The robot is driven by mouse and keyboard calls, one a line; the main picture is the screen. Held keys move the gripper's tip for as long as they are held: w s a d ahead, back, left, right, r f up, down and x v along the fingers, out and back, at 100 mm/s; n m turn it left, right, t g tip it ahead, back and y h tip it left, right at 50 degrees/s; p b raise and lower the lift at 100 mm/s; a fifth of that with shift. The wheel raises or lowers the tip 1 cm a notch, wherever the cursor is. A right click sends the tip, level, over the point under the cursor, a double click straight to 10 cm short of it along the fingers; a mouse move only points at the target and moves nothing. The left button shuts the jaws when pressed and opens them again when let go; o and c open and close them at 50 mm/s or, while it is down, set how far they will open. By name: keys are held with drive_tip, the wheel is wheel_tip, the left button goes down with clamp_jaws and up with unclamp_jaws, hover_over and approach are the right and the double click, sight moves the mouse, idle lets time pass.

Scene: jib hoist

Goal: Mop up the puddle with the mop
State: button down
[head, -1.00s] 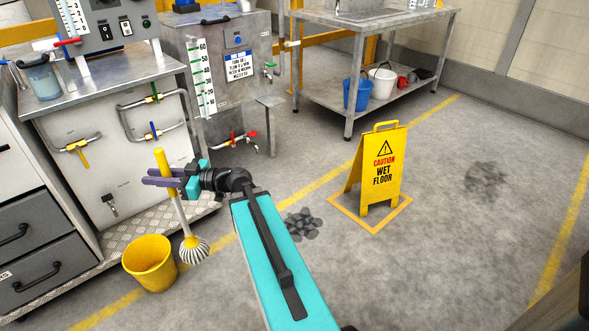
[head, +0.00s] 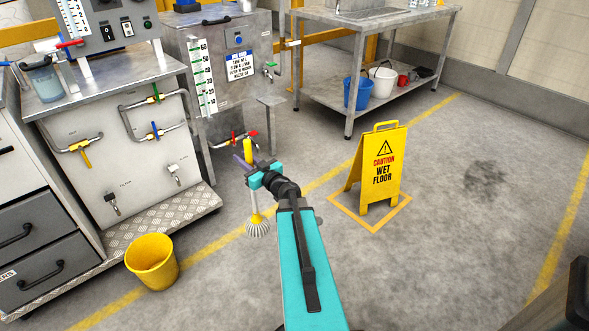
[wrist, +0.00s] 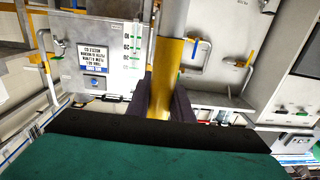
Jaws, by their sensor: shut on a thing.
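My gripper (head: 248,166) is shut on the upper yellow part of the mop handle. The mop (head: 255,203) hangs nearly upright, with its white stringy head (head: 258,229) low over the floor near the yellow line; whether it touches the floor I cannot tell. In the wrist view the yellow grip of the mop (wrist: 161,88) stands between my two dark fingers (wrist: 166,98).
A yellow bucket (head: 152,262) stands at lower left by the machine's tread-plate step (head: 170,215). A yellow wet-floor sign (head: 380,168) stands right of my arm. A faint dark floor stain (head: 487,180) lies further right. Open floor extends on the right.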

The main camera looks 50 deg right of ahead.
drive_tip(key=s+d+f+m+g+h, duration=0.1)
drive_tip(key=s+d+f+m+h, duration=0.1)
drive_tip(key=s+d+f, duration=0.3)
drive_tip(key=s+d+f+m+g+h+p, duration=0.1)
drive_tip(key=s+d+f+m+h, duration=0.2)
drive_tip(key=d, duration=0.7)
wheel_tip(320, 180, down, 2)
drive_tip(key=shift+s+d+h, duration=0.3)
drive_tip(key=shift+s+h, duration=0.6)
drive_tip(key=shift+h, duration=0.2)
